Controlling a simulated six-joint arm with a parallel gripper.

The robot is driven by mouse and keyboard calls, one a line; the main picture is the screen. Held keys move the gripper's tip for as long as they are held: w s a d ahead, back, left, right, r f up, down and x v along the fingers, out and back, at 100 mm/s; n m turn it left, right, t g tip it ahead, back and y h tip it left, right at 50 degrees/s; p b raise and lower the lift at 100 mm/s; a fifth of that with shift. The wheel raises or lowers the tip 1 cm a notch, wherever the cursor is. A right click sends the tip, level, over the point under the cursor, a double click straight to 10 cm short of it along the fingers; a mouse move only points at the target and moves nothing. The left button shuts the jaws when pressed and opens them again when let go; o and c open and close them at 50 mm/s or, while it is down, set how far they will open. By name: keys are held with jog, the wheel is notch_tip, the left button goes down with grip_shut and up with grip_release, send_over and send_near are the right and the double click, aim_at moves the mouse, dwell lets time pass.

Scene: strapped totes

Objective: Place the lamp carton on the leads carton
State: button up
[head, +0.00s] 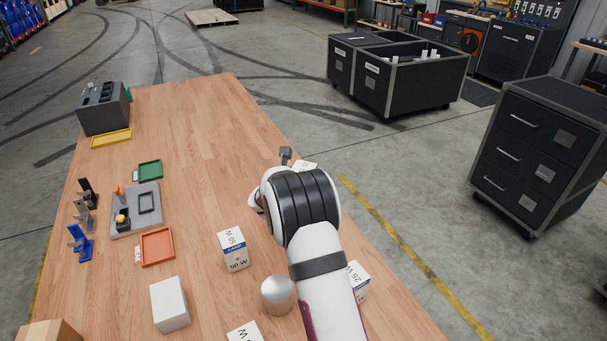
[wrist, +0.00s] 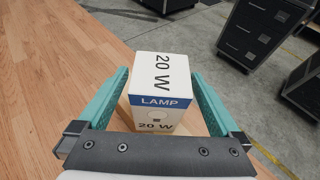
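A white lamp carton with a blue band marked LAMP and 20 W (wrist: 160,88) stands between the two teal fingers of my gripper (wrist: 159,72) in the wrist view. The fingers are open on either side of it, with what look like narrow gaps. Another lamp carton, marked 50 W (head: 233,249), stands left of my arm. I can read no leads label; a plain white carton (head: 170,304) and a brown carton (head: 48,332) stand at the near left.
A 25 W carton (head: 358,281) is partly behind my arm. A silver cylinder (head: 278,294) and another carton (head: 245,332) stand near. Orange (head: 158,247) and green (head: 150,170) trays and a grey fixture lie left. The table's far middle is clear; its right edge is close.

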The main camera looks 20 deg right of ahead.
jog(key=shift+s+a+r, duration=0.1)
jog(key=shift+r, duration=0.1)
jog(key=v, duration=1.2)
jog(key=s+r+m+g+y, duration=0.2)
jog(key=s+m+g, duration=0.6)
jog(key=s+m, duration=1.45)
jog(key=s+a+f+m+g+y, duration=0.1)
jog(key=s+a+f+m+y, duration=0.1)
jog(key=s+a+m+y, duration=0.7)
jog(key=s+a+m, duration=0.1)
jog(key=s+a, duration=0.5)
jog(key=s, duration=0.1)
jog(key=shift+s+a+f+g, duration=0.25)
jog(key=shift+s+f+g, duration=0.05)
jog(key=shift+s+f, duration=0.1)
